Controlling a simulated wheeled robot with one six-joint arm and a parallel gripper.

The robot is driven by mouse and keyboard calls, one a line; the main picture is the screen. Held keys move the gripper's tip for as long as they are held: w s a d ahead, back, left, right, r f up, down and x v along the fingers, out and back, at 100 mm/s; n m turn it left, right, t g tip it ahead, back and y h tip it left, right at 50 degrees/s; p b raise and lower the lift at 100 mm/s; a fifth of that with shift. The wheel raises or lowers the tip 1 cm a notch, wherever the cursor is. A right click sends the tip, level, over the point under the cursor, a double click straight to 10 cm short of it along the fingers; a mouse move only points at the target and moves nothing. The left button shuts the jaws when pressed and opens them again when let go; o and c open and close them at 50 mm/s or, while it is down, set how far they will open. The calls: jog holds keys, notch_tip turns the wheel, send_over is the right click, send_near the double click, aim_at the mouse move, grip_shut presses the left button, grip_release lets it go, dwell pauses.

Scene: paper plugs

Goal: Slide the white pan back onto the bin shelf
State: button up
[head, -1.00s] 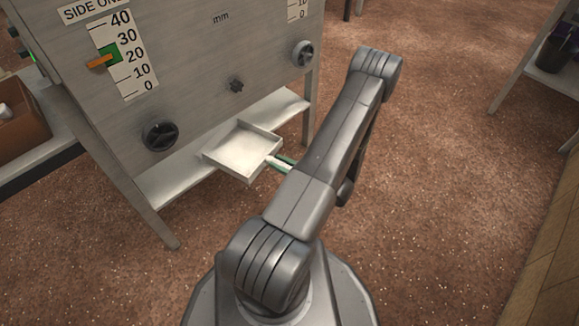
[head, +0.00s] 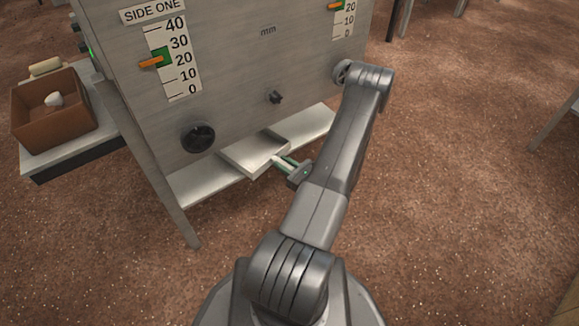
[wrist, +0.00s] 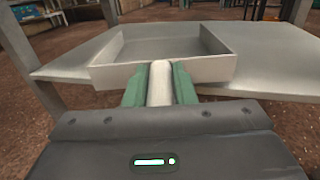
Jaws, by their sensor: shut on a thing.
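The white pan (head: 254,158) is a shallow square tray with a short handle (head: 279,163) on its near side. In the head view its back part is under the machine's front panel, and its near edge sticks out over the front of the bin shelf (head: 203,190). My gripper (head: 287,164) is shut on the handle. In the wrist view the green fingers (wrist: 160,84) flank the pale handle, and the pan (wrist: 110,75) lies straight ahead, empty, over the shelf (wrist: 276,80). I cannot tell whether the pan's underside touches the shelf.
The machine's panel (head: 240,75) stands above the shelf, with a black knob (head: 198,138) and scales. A leg (head: 170,195) stands left of the shelf. A brown box (head: 55,112) sits on a side table at the left. Open floor (head: 470,210) lies to the right.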

jog(key=shift+f, duration=0.5)
jog(key=o, duration=1.1)
jog(key=shift+c, duration=0.2)
jog(key=shift+s+d, duration=0.1)
jog(key=p+v, duration=0.2)
jog(key=v, duration=1.1)
jog(key=shift+s+d+p, duration=0.15)
jog(key=shift+d+p, duration=0.1)
jog(key=shift+p, duration=0.1)
